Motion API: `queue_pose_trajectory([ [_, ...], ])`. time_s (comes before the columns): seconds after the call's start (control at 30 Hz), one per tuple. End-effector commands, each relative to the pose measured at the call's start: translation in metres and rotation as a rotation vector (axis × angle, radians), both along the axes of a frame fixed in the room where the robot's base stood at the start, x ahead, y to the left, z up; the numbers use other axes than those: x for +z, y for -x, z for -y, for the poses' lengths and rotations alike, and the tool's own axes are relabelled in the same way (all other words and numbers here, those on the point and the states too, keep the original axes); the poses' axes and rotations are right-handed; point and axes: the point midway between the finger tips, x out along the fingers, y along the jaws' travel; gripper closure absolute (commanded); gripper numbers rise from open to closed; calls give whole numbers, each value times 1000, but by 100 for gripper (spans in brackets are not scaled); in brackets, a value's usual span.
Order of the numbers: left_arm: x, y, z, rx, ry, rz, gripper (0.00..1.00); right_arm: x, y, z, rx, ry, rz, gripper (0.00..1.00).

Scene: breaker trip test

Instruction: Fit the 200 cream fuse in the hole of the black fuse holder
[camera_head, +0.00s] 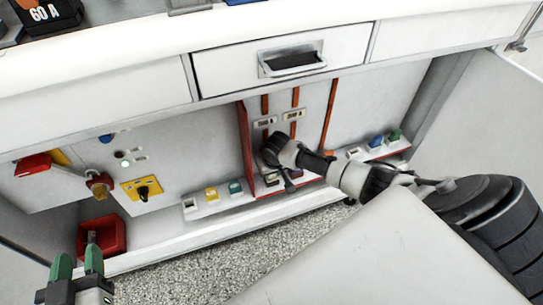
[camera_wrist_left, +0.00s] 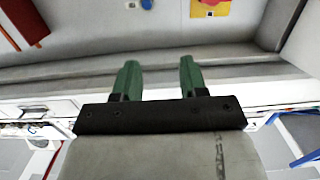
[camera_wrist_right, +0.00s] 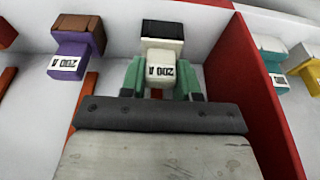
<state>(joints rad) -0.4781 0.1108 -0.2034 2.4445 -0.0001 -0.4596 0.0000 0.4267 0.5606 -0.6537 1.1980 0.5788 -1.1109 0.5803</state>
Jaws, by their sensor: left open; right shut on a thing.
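In the right wrist view my right gripper (camera_wrist_right: 160,82) is shut on the cream fuse (camera_wrist_right: 160,56), which has a 200 A label facing the camera. The black fuse holder (camera_wrist_right: 163,29) shows directly behind the cream fuse. They look in contact or very close; the hole is hidden, so I cannot tell how deep the fuse sits. In the head view my right arm's wrist covers both of them. My left gripper (camera_wrist_left: 160,80) is open and empty; it also shows at the lower left of the head view (camera_head: 77,262).
A brown holder with a purple 200 A fuse (camera_wrist_right: 70,47) stands left of the cream one. A red partition (camera_wrist_right: 245,80) rises close on the right, with teal and yellow fuses beyond. A red bin (camera_head: 101,237) and yellow switch plate (camera_head: 142,188) are at the left.

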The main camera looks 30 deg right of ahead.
Motion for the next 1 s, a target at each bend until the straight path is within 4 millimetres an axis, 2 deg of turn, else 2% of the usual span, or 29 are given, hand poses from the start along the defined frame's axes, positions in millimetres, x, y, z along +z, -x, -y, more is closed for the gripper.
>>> queue_pose_trajectory([
  [0.07, 2, -1, 0, -1, 4, 18, 57, -2, 0, 0, 0, 0, 0, 100],
  [0.1, 3, -1, 0, -1, 5, 21, 57, -1, 0, 0, 0, 0, 0, 63],
  [0.27, 4, -2, 1, -1, 4, 22, 57, -1, 0, 0, 0, 0, 0, 39],
  [0.63, 2, -1, 0, 1, -2, 1, 57, 2, 1, 0, 0, 0, 1, 39],
  [0.87, -24, 9, -9, 17, -56, -217, 57, 21, 4, -1, 1, 0, 1, 39],
  [1.0, -44, 23, -16, 28, -97, -388, 57, 34, 8, -2, 0, -1, 1, 39],
])
